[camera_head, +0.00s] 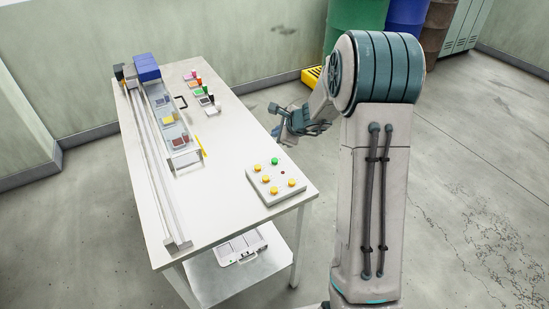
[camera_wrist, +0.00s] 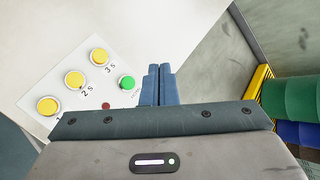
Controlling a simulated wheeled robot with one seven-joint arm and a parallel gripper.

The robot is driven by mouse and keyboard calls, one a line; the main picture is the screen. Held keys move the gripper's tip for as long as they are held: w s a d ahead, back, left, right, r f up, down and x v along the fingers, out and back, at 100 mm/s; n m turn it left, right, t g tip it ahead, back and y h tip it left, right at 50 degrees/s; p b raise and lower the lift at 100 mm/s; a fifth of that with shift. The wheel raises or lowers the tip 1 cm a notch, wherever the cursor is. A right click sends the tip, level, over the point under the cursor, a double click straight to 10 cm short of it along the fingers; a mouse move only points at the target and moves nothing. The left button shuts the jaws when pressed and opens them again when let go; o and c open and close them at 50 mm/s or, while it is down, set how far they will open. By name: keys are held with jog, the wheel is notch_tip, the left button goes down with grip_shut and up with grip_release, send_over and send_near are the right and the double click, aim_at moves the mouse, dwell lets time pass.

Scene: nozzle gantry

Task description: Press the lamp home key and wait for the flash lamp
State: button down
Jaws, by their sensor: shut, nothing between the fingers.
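A white key panel (camera_head: 281,184) lies on the near right of the table. It carries several yellow keys (camera_wrist: 75,79), one green key (camera_head: 274,161) and a small dark red lamp (camera_head: 283,172). In the wrist view the green key (camera_wrist: 127,82) is left of my fingers, with small lettering that I cannot read, and the red lamp (camera_wrist: 106,105) looks unlit. Three yellow keys there bear the marks 1, 2 S and 3 S. My gripper (camera_wrist: 159,69) is shut and empty, its blue fingers together. In the head view it hangs beyond the panel, near the table's right edge, apart from the keys.
A long gantry rail (camera_head: 152,165) with a blue block (camera_head: 147,68) runs along the table's left side, beside coloured pads. Several small coloured-top pieces (camera_head: 197,91) stand to its right. Barrels (camera_head: 355,22) and a yellow pallet (camera_head: 315,75) stand on the floor behind.

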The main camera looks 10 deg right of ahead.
jog(key=shift+f, duration=0.15)
jog(key=b, duration=0.7)
send_over(277, 161)
notch_tip(277, 161, down, 8)
jog(key=shift+r, duration=0.2)
jog(key=shift+f+b, duration=0.4)
jog(key=shift+f, duration=0.05)
jog(key=shift+f, duration=0.15)
dwell(1.3)
jog(key=shift+f+b, duration=0.25)
jog(key=shift+b, duration=0.35)
